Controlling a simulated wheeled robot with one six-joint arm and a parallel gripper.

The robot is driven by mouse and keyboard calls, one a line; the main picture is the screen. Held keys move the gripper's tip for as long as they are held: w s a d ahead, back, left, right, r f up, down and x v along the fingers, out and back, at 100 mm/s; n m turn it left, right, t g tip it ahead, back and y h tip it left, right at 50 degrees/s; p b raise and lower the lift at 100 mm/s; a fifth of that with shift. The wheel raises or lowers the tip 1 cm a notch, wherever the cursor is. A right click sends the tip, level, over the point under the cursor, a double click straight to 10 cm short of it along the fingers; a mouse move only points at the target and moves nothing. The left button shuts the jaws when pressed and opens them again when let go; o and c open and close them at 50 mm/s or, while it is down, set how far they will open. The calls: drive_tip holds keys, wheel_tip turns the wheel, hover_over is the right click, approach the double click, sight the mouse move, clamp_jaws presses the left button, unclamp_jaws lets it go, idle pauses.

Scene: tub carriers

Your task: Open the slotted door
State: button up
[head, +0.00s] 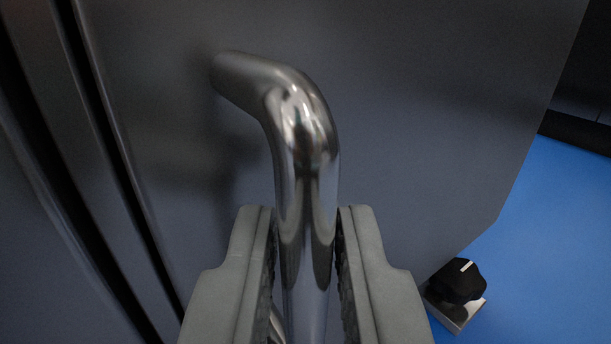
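The door (420,110) is a flat dark grey panel that fills most of the head view. A shiny, bent metal bar handle (305,130) stands out from it, curving out of the panel at the top and running down. My gripper (306,215) has one grey finger on each side of the bar, just below the bend. The fingertips lie close against the bar, with hardly any gap, and look closed on it. The handle's lower end is hidden or out of the picture. I cannot tell whether the door stands ajar.
Long dark grooves (105,165) run down the left side, beside the panel. A black knob with a white mark (457,281) sits on a small silver block at the lower right. Blue floor (555,230) shows clear beyond the panel's right edge.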

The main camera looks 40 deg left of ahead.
drive_tip(key=shift+w+a, duration=0.3)
drive_tip(key=shift+w, duration=0.05)
clamp_jaws()
drive_tip(key=shift+d, duration=0.15)
